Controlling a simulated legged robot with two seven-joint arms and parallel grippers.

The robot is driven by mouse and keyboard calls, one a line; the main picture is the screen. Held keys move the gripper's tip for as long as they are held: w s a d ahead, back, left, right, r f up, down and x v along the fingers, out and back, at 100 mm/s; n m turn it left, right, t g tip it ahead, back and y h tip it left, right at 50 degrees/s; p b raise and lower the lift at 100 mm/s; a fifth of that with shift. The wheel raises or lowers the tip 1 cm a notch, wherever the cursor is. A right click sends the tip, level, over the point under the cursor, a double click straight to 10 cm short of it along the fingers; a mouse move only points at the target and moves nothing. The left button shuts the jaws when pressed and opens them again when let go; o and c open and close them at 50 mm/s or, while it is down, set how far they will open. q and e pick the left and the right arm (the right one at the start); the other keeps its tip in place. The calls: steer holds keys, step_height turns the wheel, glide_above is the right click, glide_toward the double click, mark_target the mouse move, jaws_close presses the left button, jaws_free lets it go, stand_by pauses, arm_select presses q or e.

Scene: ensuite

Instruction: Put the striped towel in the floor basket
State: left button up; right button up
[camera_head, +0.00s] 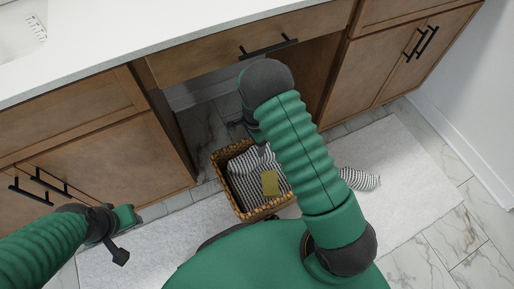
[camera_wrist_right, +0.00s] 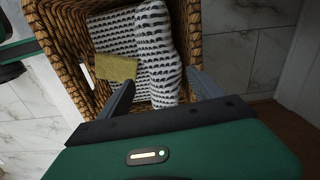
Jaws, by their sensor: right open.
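A woven basket (camera_head: 221,167) stands on the floor in front of the open space under the counter. Black-and-white striped cloth (camera_head: 243,178) lies inside it, with a small yellow-green block (camera_head: 270,183) on top. In the right wrist view, a rolled striped piece (camera_wrist_right: 157,45) lies beside flatter striped cloth (camera_wrist_right: 112,35) in the basket (camera_wrist_right: 72,45). My right gripper (camera_wrist_right: 160,78) is open over the basket, its fingers apart around the rolled piece's near end; I see no grip. Another striped piece (camera_head: 358,178) shows on the rug right of my right arm. My left gripper (camera_head: 122,225) is at lower left, its jaws unclear.
Wooden cabinets (camera_head: 90,120) with black handles stand on both sides of the open space. A white counter (camera_head: 130,35) runs above. A pale rug (camera_head: 405,165) lies on marble tile (camera_head: 480,235). My right arm hides part of the basket and floor.

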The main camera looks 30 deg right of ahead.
steer(key=s+a+r+n+t, duration=0.1)
steer(key=s+a+r+n, duration=0.1)
steer(key=s+r+n, duration=0.5)
steer(key=s+a+r+n+t, duration=0.1)
steer(key=s+a+r+n, duration=0.2)
steer(key=s+r+n, duration=0.5)
step_height(320, 180, up, 5)
steer(key=n, duration=0.2)
steer(key=shift+a+n+t, duration=0.25)
steer(key=shift+n+t, duration=0.05)
steer(key=shift+f, duration=0.1)
